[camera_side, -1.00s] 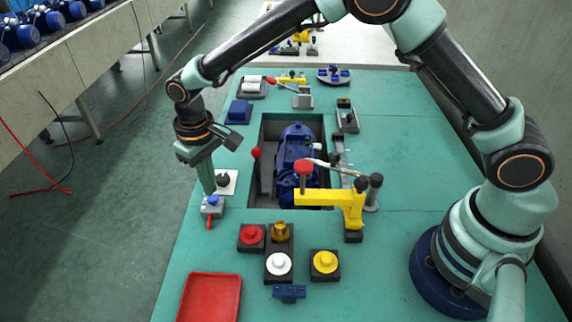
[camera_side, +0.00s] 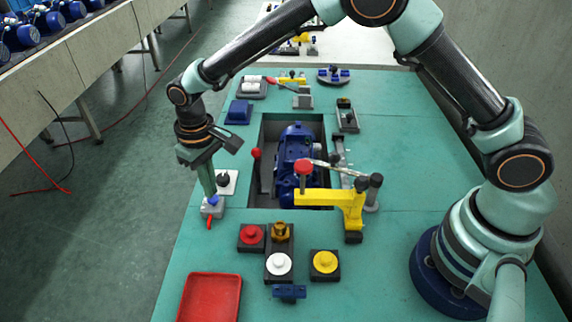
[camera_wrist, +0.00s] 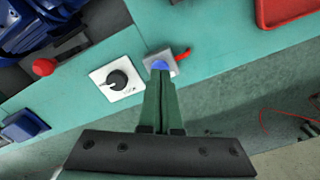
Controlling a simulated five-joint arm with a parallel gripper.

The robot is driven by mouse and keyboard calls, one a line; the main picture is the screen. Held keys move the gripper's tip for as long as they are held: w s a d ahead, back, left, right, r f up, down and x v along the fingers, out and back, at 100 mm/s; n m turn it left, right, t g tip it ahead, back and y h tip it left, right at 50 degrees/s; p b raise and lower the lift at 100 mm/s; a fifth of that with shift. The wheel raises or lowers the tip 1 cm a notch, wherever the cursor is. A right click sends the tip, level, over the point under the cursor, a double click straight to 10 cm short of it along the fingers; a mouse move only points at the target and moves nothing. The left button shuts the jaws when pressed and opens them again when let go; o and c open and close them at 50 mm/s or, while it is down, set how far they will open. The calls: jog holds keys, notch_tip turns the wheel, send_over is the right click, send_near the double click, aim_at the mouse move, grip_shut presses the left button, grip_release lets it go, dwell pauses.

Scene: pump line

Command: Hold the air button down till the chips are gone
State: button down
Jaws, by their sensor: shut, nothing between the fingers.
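The air button is a blue button (camera_side: 213,200) on a small grey box with a red nozzle, at the left edge of the teal bench. It also shows in the wrist view (camera_wrist: 160,66), just beyond my fingertips. My gripper (camera_side: 211,194) points down with its fingers together and empty. Its tips are at the blue button and appear to touch it. In the wrist view my gripper (camera_wrist: 160,76) covers the near side of the button, so I cannot tell how far it is pressed. I cannot make out any chips.
A white plate with a black knob (camera_side: 223,181) sits right beside the button box. A blue motor (camera_side: 297,155) lies in a recess, with a yellow clamp (camera_side: 345,203) beside it. Red, white and yellow buttons and a red tray (camera_side: 211,300) are nearer the front.

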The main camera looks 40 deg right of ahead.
jog(key=shift+f, duration=0.9)
jog(key=shift+r, duration=0.1)
dwell(1.1)
jog(key=shift+r, duration=3.05)
jog(key=s+d+r+m+t, duration=0.15)
jog(key=s+d+r, duration=0.25)
jog(key=d+r, duration=0.45)
jog(key=s+d+r+m+t, duration=0.15)
jog(key=s+d+r, duration=0.25)
jog(key=d+r, duration=0.4)
jog(key=s+d+f+t, duration=0.1)
jog(key=s+d+t, duration=0.1)
jog(key=s+d, duration=0.5)
jog(key=shift+s+d+f+t, duration=0.2)
jog(key=shift+s+t, duration=0.1)
jog(key=shift+s, duration=0.1)
